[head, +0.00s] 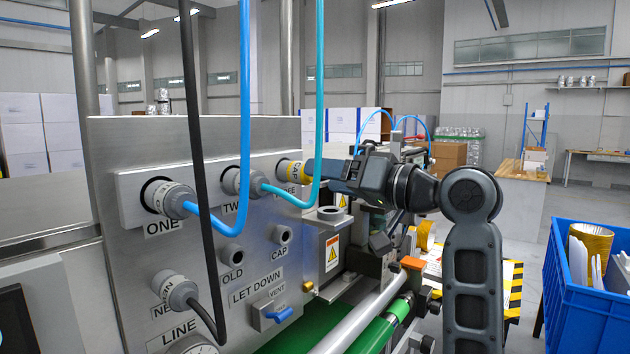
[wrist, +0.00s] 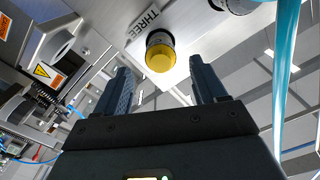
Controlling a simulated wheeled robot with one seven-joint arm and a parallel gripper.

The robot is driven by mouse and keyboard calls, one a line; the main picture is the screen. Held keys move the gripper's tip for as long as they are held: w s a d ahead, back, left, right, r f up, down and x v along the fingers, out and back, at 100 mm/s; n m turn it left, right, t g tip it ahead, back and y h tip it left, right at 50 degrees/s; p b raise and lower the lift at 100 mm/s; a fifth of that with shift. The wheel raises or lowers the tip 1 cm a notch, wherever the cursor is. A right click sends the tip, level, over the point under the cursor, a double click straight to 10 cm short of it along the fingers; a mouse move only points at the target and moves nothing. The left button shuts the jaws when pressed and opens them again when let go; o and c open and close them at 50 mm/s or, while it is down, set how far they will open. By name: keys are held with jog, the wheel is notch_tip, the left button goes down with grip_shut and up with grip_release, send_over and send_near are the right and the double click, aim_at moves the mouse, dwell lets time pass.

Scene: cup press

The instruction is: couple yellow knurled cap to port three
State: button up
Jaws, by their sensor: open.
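The yellow cap (head: 290,168) is at port three, at the right end of the upper row on the steel panel. In the wrist view the yellow cap (wrist: 161,58) sticks out beside the label THREE (wrist: 145,20), with a pale collar behind it. How fully it is seated cannot be told. My gripper (head: 308,168) points at the panel from the right, with its fingertips close to the cap. In the wrist view my gripper (wrist: 162,78) is open and empty, one finger on each side of the cap's line. Contact is not visible. Port three's opening is hidden.
Grey connectors fill port one (head: 168,198) and port two (head: 240,182). A blue hose (head: 244,100), a teal hose (head: 319,100) and a black cable (head: 193,110) hang before the panel. The teal hose crosses just left of my gripper. A metal cylinder (head: 331,213) stands below.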

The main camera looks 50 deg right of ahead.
jog(key=shift+s, duration=1.4)
jog(key=a+f+m+h, duration=0.1)
jog(key=a+f, duration=0.2)
jog(key=f, duration=0.5)
jog(key=a+f+m+h, duration=0.1)
jog(key=a+f, duration=0.2)
jog(key=f, duration=0.4)
jog(key=s+a+f+g+h, duration=0.1)
jog(key=s+a+f, duration=0.2)
jog(key=f, duration=0.3)
jog(key=s+a+f+g, duration=0.1)
jog(key=s+a+f, duration=0.25)
jog(key=f, duration=0.25)
jog(key=s+a+f+n, duration=0.1)
jog(key=s+a+n, duration=0.1)
jog(key=s, duration=0.6)
jog(key=s+a+f+n+y, duration=0.1)
jog(key=s+a+f+n, duration=0.1)
jog(key=s+a, duration=0.3)
jog(key=s+a+f+n+g+y, duration=0.1)
jog(key=s+a+n, duration=0.2)
jog(key=s, duration=0.7)
jog(key=shift+s+a+f+n, duration=0.3)
jog(key=shift+c, duration=0.3)
